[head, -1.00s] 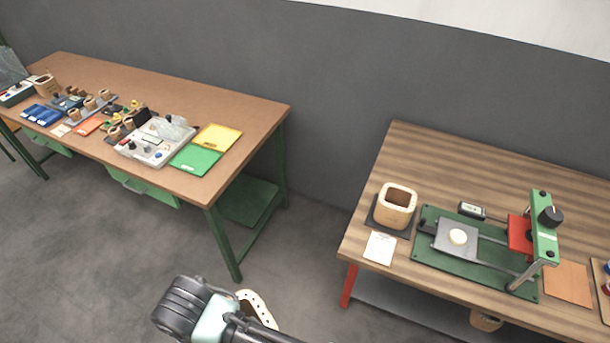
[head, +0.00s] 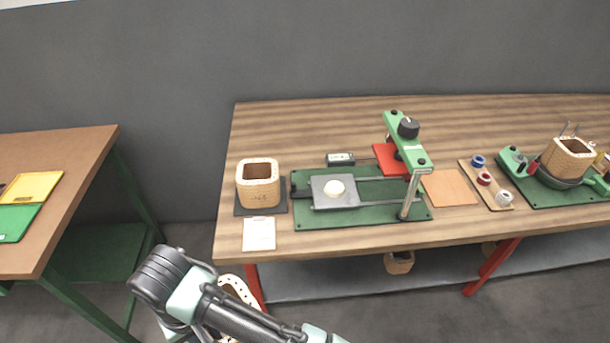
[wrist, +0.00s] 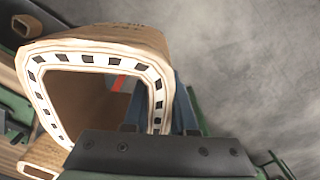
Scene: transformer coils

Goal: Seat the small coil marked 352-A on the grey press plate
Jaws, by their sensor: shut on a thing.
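My gripper (wrist: 150,140) is shut on a pale tan coil (wrist: 145,42), whose square open end with dark slots around the rim faces the wrist camera. Dark marks on its side are too small to read. In the head view this coil (head: 240,290) shows in part behind my arm, low in front of the table's left end; the fingertips are hidden there. The grey press plate (head: 321,203) lies on the green press base (head: 375,212), left of the green press head (head: 413,150). A round cream disc (head: 335,188) sits on the plate.
A larger coil (head: 258,190) stands on a dark mat left of the press, with a white card (head: 259,234) in front. Right are an orange-brown sheet (head: 449,188), spools and another coil (head: 567,158). A second table (head: 65,150) stands left.

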